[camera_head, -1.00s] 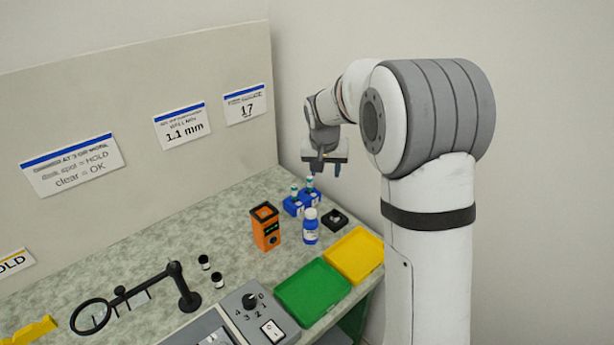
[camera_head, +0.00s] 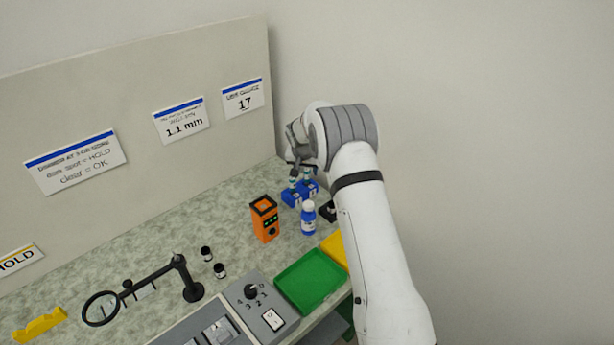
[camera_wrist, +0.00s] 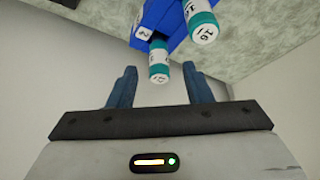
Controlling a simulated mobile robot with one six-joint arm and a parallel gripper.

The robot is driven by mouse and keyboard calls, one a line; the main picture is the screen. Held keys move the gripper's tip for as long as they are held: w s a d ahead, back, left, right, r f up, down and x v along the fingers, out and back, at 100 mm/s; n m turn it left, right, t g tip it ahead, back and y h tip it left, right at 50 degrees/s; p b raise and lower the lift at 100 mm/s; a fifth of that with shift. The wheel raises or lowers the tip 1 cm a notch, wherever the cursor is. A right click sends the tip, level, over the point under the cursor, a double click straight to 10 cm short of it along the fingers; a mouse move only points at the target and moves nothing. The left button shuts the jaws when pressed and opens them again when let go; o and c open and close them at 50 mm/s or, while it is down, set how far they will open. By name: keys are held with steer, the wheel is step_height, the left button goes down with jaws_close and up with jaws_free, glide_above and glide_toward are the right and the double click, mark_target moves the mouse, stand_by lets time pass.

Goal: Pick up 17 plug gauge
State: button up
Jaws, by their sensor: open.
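Two teal-and-white plug gauges stand in a blue holder (camera_head: 290,197) at the back right of the bench. In the wrist view one gauge (camera_wrist: 204,28) reads 16. The other gauge (camera_wrist: 159,62), to its left, has a small end label that looks like 17. My gripper (camera_wrist: 160,78) is open, with one blue finger on each side of the gauge that looks like 17. I cannot tell how deep the fingers reach along it; no contact shows. In the head view my gripper (camera_head: 303,172) is just above the holder and partly hides the gauges.
A blue-and-white bottle (camera_head: 308,218) and an orange device (camera_head: 264,220) stand close in front of the holder. A black block (camera_head: 326,211) is partly behind my arm. Green (camera_head: 310,281) and yellow (camera_head: 335,248) trays lie nearer. A wall card (camera_head: 243,99) reads 17.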

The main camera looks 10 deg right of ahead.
mark_target(307, 180)
steer(key=shift+x, duration=1.35)
steer(key=shift+c, duration=0.3)
jaws_close()
